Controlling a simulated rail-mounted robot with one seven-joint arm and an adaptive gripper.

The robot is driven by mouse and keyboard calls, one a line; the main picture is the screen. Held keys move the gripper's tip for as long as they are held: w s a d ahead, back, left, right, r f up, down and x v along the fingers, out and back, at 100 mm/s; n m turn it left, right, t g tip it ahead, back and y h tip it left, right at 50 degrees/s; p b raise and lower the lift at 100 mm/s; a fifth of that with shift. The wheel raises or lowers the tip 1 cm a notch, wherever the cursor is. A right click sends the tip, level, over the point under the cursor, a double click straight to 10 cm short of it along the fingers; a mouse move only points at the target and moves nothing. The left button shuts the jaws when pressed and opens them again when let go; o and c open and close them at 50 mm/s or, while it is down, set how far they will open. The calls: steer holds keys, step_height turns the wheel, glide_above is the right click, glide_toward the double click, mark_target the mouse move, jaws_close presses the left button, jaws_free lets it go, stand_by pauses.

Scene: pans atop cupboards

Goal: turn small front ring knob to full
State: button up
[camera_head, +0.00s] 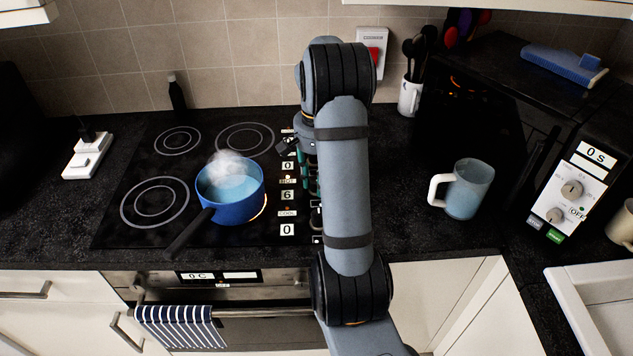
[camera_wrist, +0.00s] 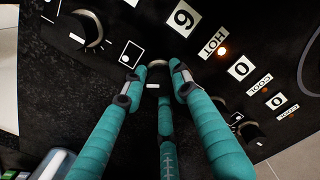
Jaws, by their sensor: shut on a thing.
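The black hob (camera_head: 140,222) has a column of knobs and number displays along its right side. My gripper (camera_wrist: 158,82) reaches down over this column, its teal fingers closed around a small knob (camera_wrist: 157,64) whose top edge shows between the fingertips. A display reading 6 (camera_wrist: 183,18) stands nearby, with HOT and a lit orange lamp beside it. The head view also shows the 6 display (camera_head: 287,195). There my arm hides most of the knobs, and the gripper (camera_head: 312,180) shows only in part. I cannot read the held knob's pointer.
A blue pan (camera_head: 236,208) steams on the front right ring, with an orange glow at its edge. Another knob (camera_wrist: 90,30) lies at upper left in the wrist view. A mug (camera_head: 468,190) stands right of my arm. A striped towel (camera_head: 180,326) hangs on the oven handle.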

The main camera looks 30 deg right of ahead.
steer(key=shift+m, duration=0.3)
steer(key=o, duration=1.1)
steer(key=shift+o, duration=0.2)
step_height(320, 180, up, 12)
stand_by(0.5)
